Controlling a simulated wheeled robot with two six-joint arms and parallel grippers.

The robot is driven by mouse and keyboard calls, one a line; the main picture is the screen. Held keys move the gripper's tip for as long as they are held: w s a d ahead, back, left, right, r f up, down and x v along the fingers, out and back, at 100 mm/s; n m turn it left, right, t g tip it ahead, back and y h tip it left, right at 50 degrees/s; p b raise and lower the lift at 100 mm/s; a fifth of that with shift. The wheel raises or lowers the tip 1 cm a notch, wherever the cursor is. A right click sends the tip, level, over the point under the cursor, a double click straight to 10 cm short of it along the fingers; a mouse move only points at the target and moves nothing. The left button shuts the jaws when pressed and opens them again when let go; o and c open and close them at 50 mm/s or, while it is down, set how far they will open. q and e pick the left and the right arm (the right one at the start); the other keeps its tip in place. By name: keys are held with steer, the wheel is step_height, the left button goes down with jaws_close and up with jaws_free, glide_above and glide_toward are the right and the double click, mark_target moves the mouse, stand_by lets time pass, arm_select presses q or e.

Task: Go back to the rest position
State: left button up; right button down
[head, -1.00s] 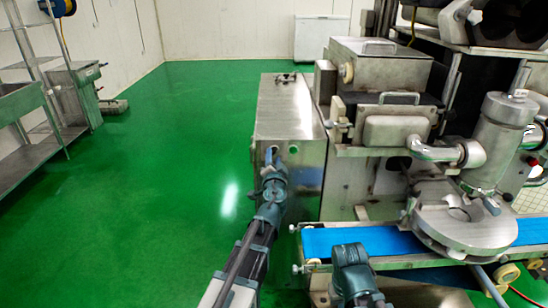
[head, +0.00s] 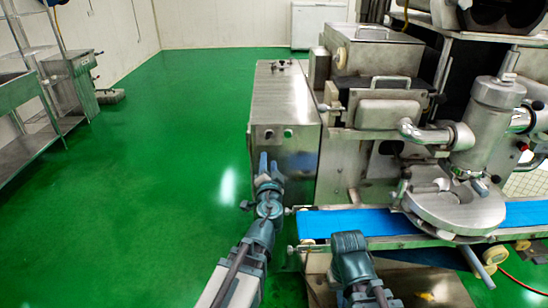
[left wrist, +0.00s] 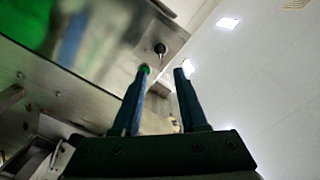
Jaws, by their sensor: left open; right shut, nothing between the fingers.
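My left gripper (head: 268,163) is in the head view in front of the steel cabinet (head: 284,105) of the encrusting machine, below its front panel. In the left wrist view its two fingers (left wrist: 157,75) stand apart with nothing between them. A green button (left wrist: 144,68) and a black knob (left wrist: 160,48) on the panel show near and beyond the fingertips. My right arm (head: 352,262) is low in the head view, in front of the blue conveyor belt (head: 345,222); its fingers are hidden.
The encrusting machine (head: 378,112) with its round steel head (head: 455,208) fills the right side. A steel table and rack (head: 30,150) stand at the far left. The green floor (head: 150,190) between them is clear. A white chest (head: 318,25) stands at the back wall.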

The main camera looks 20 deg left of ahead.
arm_select(q)
steer(key=s+d+f+n+g+p, duration=0.2)
steer(key=s+f+n+g, duration=0.1)
steer(key=s+f+g, duration=0.3)
steer(key=s+d+f+n+g+p, duration=0.1)
steer(key=s+d+f+n+g, duration=0.1)
steer(key=s+f+g, duration=0.4)
steer(key=s+d+f+m+g+h+p, duration=0.1)
steer(key=s+d+f+g+h, duration=0.3)
steer(key=s+d, duration=0.7)
steer(key=shift+s+f+m+g, duration=0.7)
steer(key=shift+s+f, duration=0.1)
steer(key=shift+s, duration=0.35)
